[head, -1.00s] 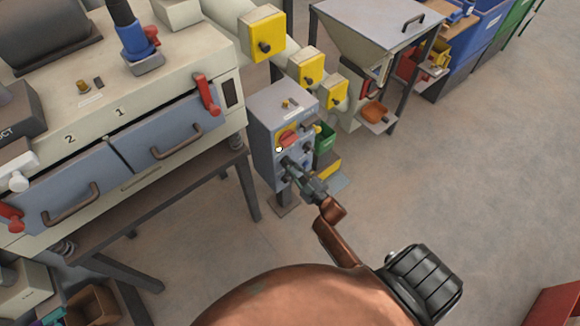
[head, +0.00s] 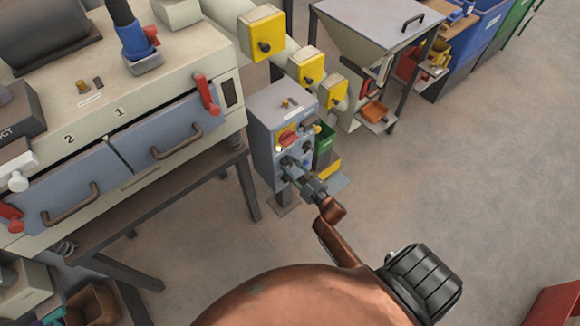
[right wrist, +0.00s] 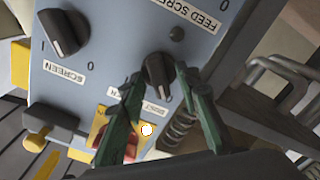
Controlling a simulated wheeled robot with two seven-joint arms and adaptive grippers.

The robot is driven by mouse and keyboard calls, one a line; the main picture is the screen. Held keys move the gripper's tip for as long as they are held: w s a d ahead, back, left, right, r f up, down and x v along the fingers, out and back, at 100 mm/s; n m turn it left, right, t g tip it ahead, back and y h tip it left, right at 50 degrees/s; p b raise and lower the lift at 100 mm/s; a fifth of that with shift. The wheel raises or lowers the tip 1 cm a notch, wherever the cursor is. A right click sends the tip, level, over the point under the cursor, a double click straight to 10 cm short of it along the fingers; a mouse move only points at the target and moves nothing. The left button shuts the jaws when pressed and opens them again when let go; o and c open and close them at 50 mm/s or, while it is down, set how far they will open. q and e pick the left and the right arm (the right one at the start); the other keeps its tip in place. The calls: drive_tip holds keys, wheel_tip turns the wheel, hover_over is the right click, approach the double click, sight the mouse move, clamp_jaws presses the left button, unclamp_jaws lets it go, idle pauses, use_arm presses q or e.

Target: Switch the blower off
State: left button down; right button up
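The grey control box (head: 265,150) stands on a post at the middle of the head view, with a red rotary switch on a yellow plate (head: 287,138) and black knobs. My right gripper (head: 288,164) is at its front face, below the red switch. In the right wrist view, the right gripper's (right wrist: 159,74) two dark green fingers are apart, one on each side of a black knob (right wrist: 158,70). I cannot tell whether they touch it. That knob's label is partly hidden by a finger, and I cannot read "blower" on it. My left gripper is not in view.
In the right wrist view, another black knob (right wrist: 64,32) is labelled SCREEN. The red switch on yellow (right wrist: 112,135) is partly behind a finger. A bench machine with drawers (head: 110,150) stands left, and a hopper (head: 370,35) behind.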

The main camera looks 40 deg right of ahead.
drive_tip(key=s, duration=1.2)
drive_tip(key=shift+d, duration=0.45)
drive_tip(key=shift+o, duration=0.7)
